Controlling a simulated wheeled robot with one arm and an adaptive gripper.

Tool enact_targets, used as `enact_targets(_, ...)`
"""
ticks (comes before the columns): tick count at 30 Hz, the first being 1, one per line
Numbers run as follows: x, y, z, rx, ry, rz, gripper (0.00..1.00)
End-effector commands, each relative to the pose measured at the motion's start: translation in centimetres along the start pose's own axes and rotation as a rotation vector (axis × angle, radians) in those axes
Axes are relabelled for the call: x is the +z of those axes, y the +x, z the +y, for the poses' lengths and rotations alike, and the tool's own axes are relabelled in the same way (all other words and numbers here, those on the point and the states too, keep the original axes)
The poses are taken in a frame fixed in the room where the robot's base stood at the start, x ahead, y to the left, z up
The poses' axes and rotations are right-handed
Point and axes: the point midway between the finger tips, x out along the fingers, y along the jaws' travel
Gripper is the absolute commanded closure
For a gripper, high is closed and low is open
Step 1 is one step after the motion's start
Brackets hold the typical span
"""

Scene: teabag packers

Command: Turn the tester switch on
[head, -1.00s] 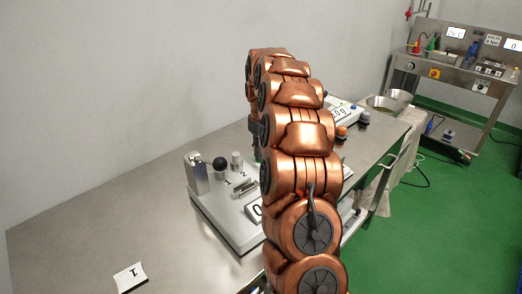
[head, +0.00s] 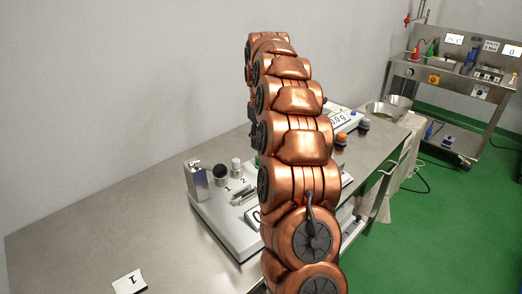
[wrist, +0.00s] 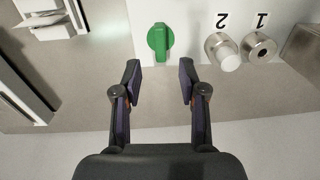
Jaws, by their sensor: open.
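A round green knob (wrist: 160,42), which looks like the tester switch, sits on the tester's pale top plate (wrist: 188,20) in the wrist view. Its raised grip runs roughly up and down in the picture. My gripper (wrist: 160,72) is open and empty, its two fingertips apart just below the knob in the picture. I see no contact with the knob, and height above the plate is hard to judge. In the head view the tester (head: 222,226) stands on the metal table. My arm covers its right part and hides my gripper, and most of the knob.
Two metal posts, marked 2 (wrist: 222,50) and 1 (wrist: 261,47), stand to the knob's right in the wrist view. A metal block (head: 196,181) rises at the tester's left corner. The table's left part (head: 90,235) is mostly clear, with a card marked 1 (head: 130,281).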

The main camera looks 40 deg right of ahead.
Motion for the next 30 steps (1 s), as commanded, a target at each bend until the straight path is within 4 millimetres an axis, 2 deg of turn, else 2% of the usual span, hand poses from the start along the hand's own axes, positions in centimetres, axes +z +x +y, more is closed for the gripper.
enact_targets(6, 0.0, -2.9, 0.0, 0.0, 0.0, 0.001, 0.58)
enact_targets(12, -0.1, -4.5, 0.0, 0.0, 0.0, 0.001, 0.58)
enact_targets(18, 0.0, -5.2, 0.0, -0.001, -0.001, -0.001, 0.58)
enact_targets(30, 0.0, -5.4, 0.0, -0.001, -0.001, -0.001, 0.58)
